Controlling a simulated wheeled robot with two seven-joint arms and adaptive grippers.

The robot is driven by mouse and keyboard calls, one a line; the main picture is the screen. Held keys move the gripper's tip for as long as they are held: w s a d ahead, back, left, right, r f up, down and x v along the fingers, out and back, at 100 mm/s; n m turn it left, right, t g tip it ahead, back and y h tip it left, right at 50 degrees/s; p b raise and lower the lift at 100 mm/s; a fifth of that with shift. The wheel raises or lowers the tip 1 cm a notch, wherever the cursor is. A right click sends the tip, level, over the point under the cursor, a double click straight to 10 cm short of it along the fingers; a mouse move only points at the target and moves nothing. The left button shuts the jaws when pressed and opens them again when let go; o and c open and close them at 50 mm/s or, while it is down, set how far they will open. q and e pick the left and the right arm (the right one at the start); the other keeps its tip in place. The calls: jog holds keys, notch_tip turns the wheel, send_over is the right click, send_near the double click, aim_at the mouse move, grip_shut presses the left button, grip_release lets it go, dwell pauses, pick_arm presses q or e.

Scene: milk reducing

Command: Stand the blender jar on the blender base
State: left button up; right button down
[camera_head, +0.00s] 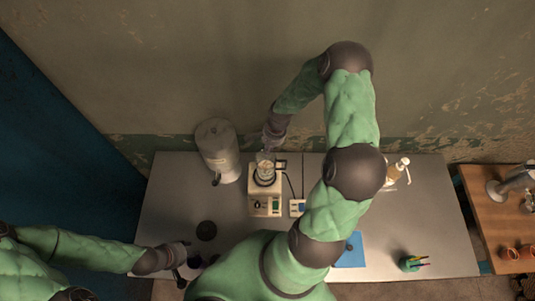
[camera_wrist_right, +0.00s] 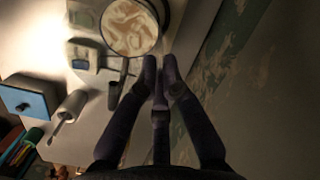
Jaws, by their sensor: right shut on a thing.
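The clear blender jar (camera_head: 265,166) holds pale milky liquid and is over the rear part of the cream blender base (camera_head: 265,203). I cannot tell whether it rests fully on the base. The wrist view shows the jar's round open top (camera_wrist_right: 131,27) from above. My right gripper (camera_head: 269,146) is at the jar's rear side and shut on it, apparently at the handle; its fingers also show in the wrist view (camera_wrist_right: 160,75). My left gripper (camera_head: 189,263) is low at the table's front left edge, away from the jar; its finger opening is unclear.
A pump bottle (camera_head: 396,173), a blue sheet (camera_head: 350,252) and a green pen cup (camera_head: 409,263) are to the right. The wall is close behind.

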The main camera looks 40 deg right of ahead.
jog(key=f, duration=0.2)
jog(key=w+f+b, duration=0.1)
jog(key=f, duration=0.1)
jog(key=shift+s, duration=0.1)
jog(key=shift+b, duration=0.4)
jog(key=c, duration=1.4)
grip_release()
jog(key=shift+f, duration=0.1)
